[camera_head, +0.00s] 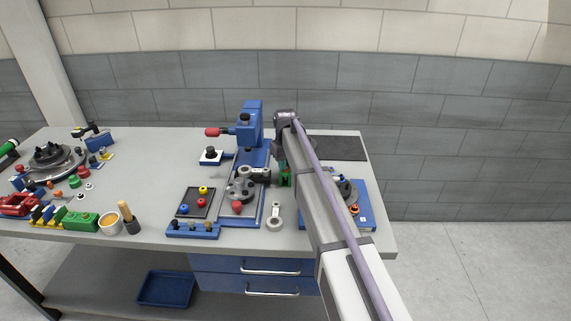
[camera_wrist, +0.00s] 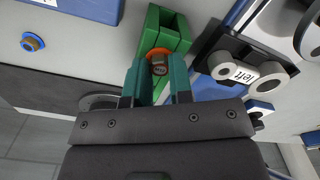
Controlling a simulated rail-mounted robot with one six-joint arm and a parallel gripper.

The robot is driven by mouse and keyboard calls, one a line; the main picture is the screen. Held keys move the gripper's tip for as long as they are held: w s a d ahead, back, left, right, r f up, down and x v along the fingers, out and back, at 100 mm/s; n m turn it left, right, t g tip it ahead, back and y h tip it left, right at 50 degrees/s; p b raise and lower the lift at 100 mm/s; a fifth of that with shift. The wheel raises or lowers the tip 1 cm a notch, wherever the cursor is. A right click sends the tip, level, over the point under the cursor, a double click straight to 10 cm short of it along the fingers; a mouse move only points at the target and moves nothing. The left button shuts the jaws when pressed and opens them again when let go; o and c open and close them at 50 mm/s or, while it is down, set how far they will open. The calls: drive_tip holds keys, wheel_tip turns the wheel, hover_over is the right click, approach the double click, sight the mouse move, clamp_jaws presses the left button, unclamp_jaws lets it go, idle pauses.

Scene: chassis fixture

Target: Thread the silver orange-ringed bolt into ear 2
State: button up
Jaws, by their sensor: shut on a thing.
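My gripper (camera_wrist: 158,75) has teal fingers shut on the silver orange-ringed bolt (camera_wrist: 159,64). The bolt's grey head and orange ring show between the fingertips in the wrist view. A green block (camera_wrist: 172,32) with a slot lies right beyond the fingertips; I cannot tell whether the bolt still touches it. The green block also shows in the head view (camera_head: 287,181), beside my arm. A blue plate (camera_head: 365,218) with a dark round part (camera_head: 346,190) stands to the right, partly hidden by my arm. I cannot make out ear 2 or its number.
A blue press (camera_head: 250,125) with a red handle stands behind left. A dark mat (camera_head: 338,148) at the back right is clear.

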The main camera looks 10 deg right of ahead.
drive_tip(key=shift+r+p, duration=3.5)
clamp_jaws()
